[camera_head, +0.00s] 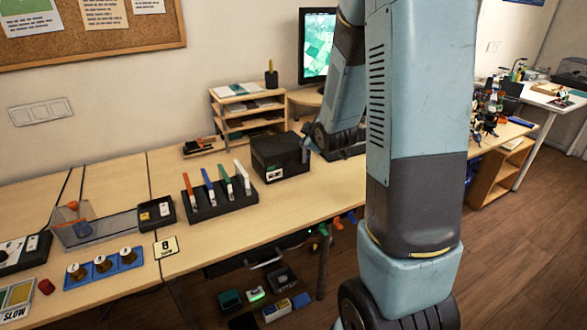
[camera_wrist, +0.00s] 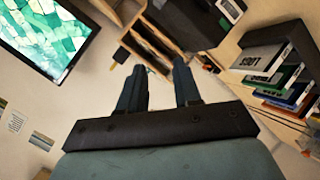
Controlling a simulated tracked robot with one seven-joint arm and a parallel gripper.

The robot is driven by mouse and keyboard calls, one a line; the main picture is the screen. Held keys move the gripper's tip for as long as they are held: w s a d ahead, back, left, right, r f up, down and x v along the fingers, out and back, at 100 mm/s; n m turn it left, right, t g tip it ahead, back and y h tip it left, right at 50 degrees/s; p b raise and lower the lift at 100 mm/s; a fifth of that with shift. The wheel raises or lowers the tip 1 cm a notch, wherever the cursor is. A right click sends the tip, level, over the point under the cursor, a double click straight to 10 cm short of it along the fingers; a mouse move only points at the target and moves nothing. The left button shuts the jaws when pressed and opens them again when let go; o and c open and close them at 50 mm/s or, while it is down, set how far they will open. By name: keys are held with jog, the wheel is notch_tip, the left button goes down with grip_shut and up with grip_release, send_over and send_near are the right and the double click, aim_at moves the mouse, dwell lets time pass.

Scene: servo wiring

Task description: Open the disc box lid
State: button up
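The black box (camera_head: 280,155) stands on the long wooden table, with a white and green label on its front. It appears to be the disc box, and its lid looks shut. What seems to be the same box (camera_wrist: 188,22) shows at the top of the wrist view, cut off by the edge. My gripper (camera_head: 307,143) is at the box's right side in the head view, partly hidden by my arm. In the wrist view my gripper (camera_wrist: 160,72) has two dark fingers held apart with nothing between them. I cannot tell whether a finger touches the box.
A wooden shelf (camera_head: 248,110) and a monitor (camera_head: 318,45) are behind. A dark rack with coloured slabs (camera_wrist: 280,75) shows at right in the wrist view. My arm hides part of the table.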

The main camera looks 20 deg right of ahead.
aim_at(288, 162)
jog(key=f+n+t+y, duration=0.1)
jog(key=f+n, duration=0.2)
jog(key=f, duration=0.3)
jog(key=d+f+n+t+y, duration=0.1)
jog(key=f+n+t, duration=0.1)
jog(key=f, duration=0.4)
jog(key=s+f+n+t+y, duration=0.1)
jog(key=f+n, duration=0.3)
jog(key=f, duration=0.2)
jog(key=shift+s+d+f+t+y, duration=0.1)
jog(key=shift+d+f+t+y, duration=0.1)
jog(key=shift+f+t+y, duration=0.15)
jog(key=shift+s+f+n+t, duration=0.2)
jog(key=shift+s+n+t, duration=0.1)
jog(key=shift+n, duration=0.1)
jog(key=w, duration=0.4)
jog(key=w+a, duration=0.1)
jog(key=w, duration=0.4)
jog(key=w+a, duration=0.1)
jog(key=w, duration=0.3)
jog(key=shift+w+a, duration=0.2)
jog(key=shift+w, duration=0.05)
grip_shut()
jog(key=shift+s+f, duration=0.1)
